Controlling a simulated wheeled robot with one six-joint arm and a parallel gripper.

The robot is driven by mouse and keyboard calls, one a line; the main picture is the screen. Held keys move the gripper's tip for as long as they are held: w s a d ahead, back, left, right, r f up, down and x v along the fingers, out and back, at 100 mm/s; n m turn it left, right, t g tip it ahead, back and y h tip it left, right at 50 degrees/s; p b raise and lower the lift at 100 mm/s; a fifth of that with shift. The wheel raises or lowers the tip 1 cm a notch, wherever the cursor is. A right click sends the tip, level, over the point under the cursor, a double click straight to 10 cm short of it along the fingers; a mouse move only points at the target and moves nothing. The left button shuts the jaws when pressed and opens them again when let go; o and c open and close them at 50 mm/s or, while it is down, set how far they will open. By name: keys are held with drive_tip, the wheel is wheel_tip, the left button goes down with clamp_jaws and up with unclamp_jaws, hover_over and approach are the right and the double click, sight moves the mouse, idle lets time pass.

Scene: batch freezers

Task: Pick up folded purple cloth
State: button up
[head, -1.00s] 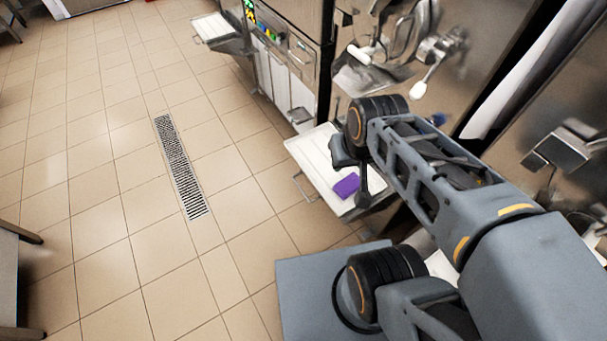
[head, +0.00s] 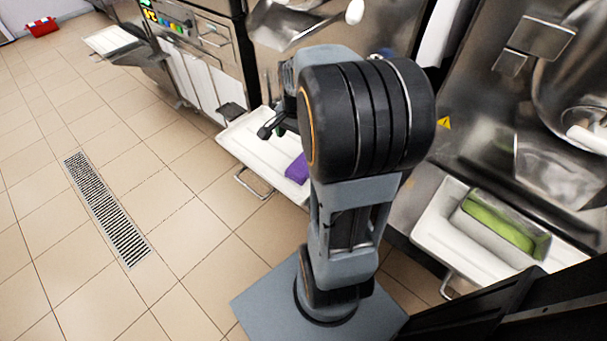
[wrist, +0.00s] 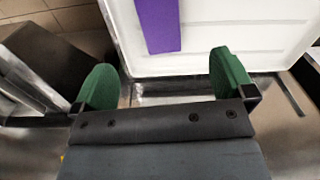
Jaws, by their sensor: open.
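The folded purple cloth (head: 297,168) lies on a white tray (head: 243,142) fixed to the front of a machine. My arm hides part of the cloth in the head view. My gripper (head: 272,122) is over the tray, to the left of the cloth in that view. In the wrist view, the cloth (wrist: 159,25) shows as a purple strip on the white tray (wrist: 235,40). My open gripper (wrist: 165,78) has its two green fingertips apart with nothing between them. The cloth lies beyond the fingertips, near the top edge.
A second white tray (head: 437,222) at right holds a metal pan with something green (head: 498,222). Another white tray (head: 110,40) is at far left. Steel machines line the back. The tiled floor at left, with a drain grate (head: 105,210), is clear. A red box (head: 42,27) stands far off.

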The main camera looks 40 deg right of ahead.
sight(300, 167)
drive_tip(key=f+b, duration=0.1)
drive_tip(key=f, duration=0.3)
drive_tip(key=f+b, duration=0.1)
drive_tip(key=f, duration=0.4)
drive_tip(key=f+b, duration=0.2)
drive_tip(key=f, duration=0.2)
drive_tip(key=shift+d+f, duration=0.2)
drive_tip(key=shift+d, duration=0.15)
drive_tip(key=shift+c, duration=0.4)
drive_tip(key=shift+r, duration=0.1)
drive_tip(key=c, duration=0.9)
